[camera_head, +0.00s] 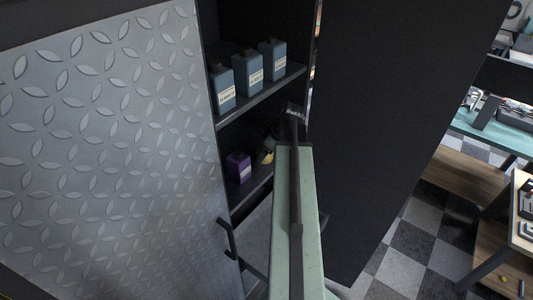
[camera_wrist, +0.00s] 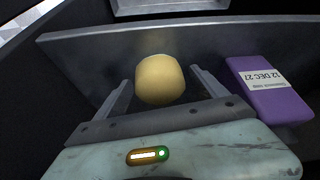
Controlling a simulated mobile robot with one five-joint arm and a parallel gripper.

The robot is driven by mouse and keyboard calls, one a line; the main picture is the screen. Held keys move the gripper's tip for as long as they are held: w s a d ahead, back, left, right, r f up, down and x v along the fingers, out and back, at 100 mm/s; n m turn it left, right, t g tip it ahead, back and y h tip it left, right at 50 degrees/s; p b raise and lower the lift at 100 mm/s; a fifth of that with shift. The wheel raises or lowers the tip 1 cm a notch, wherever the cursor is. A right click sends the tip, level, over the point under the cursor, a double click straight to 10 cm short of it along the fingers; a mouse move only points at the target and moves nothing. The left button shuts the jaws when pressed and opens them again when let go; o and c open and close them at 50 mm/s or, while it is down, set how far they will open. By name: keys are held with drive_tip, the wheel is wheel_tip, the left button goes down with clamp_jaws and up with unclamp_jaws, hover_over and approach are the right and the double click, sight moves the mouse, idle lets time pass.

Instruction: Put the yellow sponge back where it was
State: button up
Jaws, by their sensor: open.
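The yellow sponge (camera_wrist: 160,80) is a rounded pale-yellow block in the wrist view. It sits between the two spread fingers of my gripper (camera_wrist: 158,88), with a visible gap on each side. Whether it rests on the shelf surface is hard to tell. In the head view, my gripper (camera_head: 268,144) is inside the dark cabinet at the lower shelf (camera_head: 256,181). A small yellowish patch of the sponge (camera_head: 267,156) shows there, mostly hidden by my gripper and arm.
A purple box (camera_wrist: 269,90) with a white label stands close to the right finger in the wrist view; it also shows in the head view (camera_head: 238,167). Several blue-grey containers (camera_head: 248,72) stand on the shelf above. A patterned metal door (camera_head: 110,150) and a dark panel (camera_head: 390,110) flank the opening.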

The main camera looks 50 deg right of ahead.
sight(272, 159)
drive_tip(key=p+v, duration=0.7)
drive_tip(key=v, duration=0.1)
drive_tip(key=shift+w, duration=0.1)
drive_tip(key=shift+f, duration=0.1)
